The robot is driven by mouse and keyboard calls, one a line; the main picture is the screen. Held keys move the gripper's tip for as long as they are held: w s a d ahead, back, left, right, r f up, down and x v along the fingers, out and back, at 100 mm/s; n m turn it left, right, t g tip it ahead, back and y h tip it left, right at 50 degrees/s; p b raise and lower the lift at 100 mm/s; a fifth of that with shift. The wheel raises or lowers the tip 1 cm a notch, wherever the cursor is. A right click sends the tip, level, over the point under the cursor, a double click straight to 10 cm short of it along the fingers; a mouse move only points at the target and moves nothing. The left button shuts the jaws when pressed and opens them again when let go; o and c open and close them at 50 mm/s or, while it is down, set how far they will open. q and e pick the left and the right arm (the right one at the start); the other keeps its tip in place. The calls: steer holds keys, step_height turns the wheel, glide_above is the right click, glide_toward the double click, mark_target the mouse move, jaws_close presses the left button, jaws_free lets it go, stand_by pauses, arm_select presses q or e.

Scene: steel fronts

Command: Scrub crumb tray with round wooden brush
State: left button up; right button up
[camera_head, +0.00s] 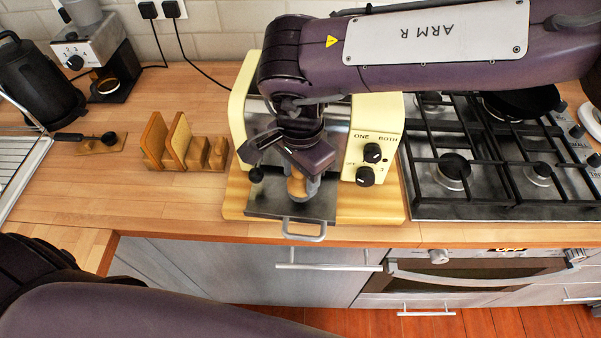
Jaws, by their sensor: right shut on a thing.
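The crumb tray (262,206) is a dark metal sheet with a light handle (304,231), pulled out at the front of the cream toaster (383,133). My right gripper (297,182) points down over the tray and is shut on the round wooden brush (298,188). The brush's tan wood shows between the fingers, low over the tray. Whether its bristles touch the tray is hidden. My left arm shows at the lower left, but its gripper is out of view.
The toaster stands on a wooden board (382,208). A wooden rack (178,146) is left of it, and a gas hob (500,150) is right. A coffee grinder (95,50) and black kettle (38,85) stand at the back left. The front left counter is clear.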

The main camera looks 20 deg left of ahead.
steer(key=shift+r+p, duration=1.85)
steer(key=shift+r, duration=0.95)
